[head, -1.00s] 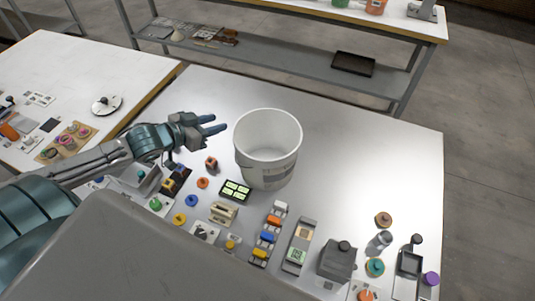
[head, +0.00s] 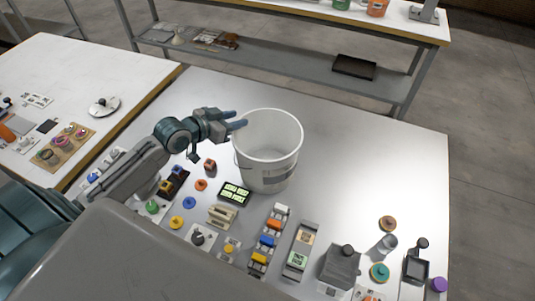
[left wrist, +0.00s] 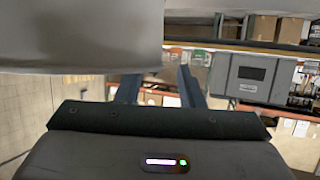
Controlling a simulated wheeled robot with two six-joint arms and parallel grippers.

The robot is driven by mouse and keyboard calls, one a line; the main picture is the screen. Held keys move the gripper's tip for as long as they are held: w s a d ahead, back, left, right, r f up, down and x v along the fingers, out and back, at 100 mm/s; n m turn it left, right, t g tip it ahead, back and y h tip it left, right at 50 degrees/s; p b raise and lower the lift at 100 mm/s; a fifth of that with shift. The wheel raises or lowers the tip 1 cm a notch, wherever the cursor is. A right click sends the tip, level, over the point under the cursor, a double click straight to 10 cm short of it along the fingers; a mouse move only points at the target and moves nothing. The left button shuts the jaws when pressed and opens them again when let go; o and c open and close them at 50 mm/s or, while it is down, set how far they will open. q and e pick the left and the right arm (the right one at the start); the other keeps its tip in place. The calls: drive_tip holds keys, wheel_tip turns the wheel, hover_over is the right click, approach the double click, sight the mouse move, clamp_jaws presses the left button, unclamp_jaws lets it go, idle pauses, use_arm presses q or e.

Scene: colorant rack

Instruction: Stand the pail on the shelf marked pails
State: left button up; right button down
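The pail (head: 270,172) is a white, open-topped bucket standing upright on the near table, with a grey band low on its side. My left gripper (head: 241,119) is at the pail's upper left rim, its two fingers apart and pointing right. Whether they touch the rim I cannot tell. In the left wrist view a large pale surface, seemingly the pail (left wrist: 80,35), fills the upper left, and the open fingers (left wrist: 159,82) show below and beside it. My right gripper is out of view. No shelf label reading pails is legible.
The table (head: 350,160) is clear right of and behind the pail. A bench with a lower shelf (head: 300,64) holding a black tray (head: 354,67) stands behind. Another table (head: 75,75) is left.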

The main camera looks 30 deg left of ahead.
use_arm(q)
drive_tip(key=shift+x, duration=1)
clamp_jaws()
idle(0.8)
